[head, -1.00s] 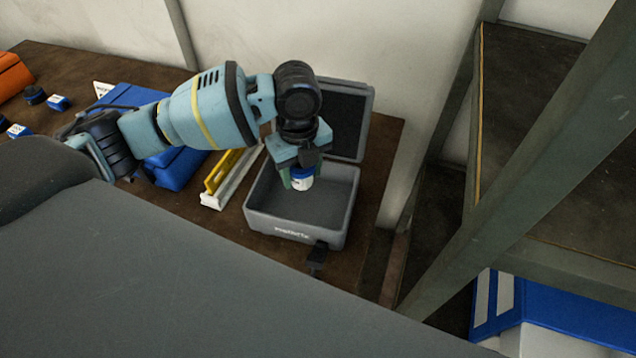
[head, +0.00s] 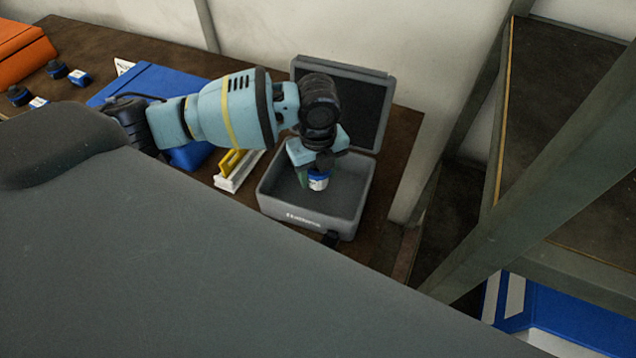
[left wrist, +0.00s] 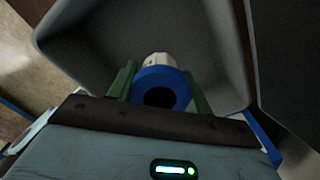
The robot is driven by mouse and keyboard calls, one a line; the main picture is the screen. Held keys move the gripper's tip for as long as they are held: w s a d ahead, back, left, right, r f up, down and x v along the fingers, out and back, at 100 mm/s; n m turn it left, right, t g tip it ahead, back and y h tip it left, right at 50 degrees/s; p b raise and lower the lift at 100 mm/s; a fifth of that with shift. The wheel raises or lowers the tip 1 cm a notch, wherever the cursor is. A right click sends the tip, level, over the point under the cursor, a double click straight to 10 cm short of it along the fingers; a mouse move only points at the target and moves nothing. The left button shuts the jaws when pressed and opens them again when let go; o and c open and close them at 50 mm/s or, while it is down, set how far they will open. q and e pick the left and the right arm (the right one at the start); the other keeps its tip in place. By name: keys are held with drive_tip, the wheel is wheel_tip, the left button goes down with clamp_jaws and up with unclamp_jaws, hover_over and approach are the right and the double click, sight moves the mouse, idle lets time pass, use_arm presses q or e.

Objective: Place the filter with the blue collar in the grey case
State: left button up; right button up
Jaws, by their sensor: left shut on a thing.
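The filter with the blue collar (head: 318,181) is held upright by my left gripper (head: 312,178) over the inside of the open grey case (head: 350,213). In the left wrist view the filter's blue collar (left wrist: 161,76) and white body sit between the two green fingers of my left gripper (left wrist: 160,88), with the case interior (left wrist: 90,50) around it. The case lid stands open at the back. Whether the filter touches the case floor cannot be told. My right gripper is not in view.
A yellow and white level-like tool (head: 238,170) lies just left of the case. A blue case (head: 150,80), an orange case (head: 22,42) and several small dark and blue items lie further left. A metal shelf frame (head: 530,190) stands to the right.

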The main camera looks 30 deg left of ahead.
sight(318, 194)
use_arm(q)
drive_tip(key=shift+f, duration=2.25)
drive_tip(key=shift+f, duration=0.1)
drive_tip(key=o, duration=0.9)
drive_tip(key=shift+o, duration=0.2)
wheel_tip(318, 194, up, 12)
drive_tip(key=shift+r+p, duration=0.1)
drive_tip(key=shift+p, duration=0.25)
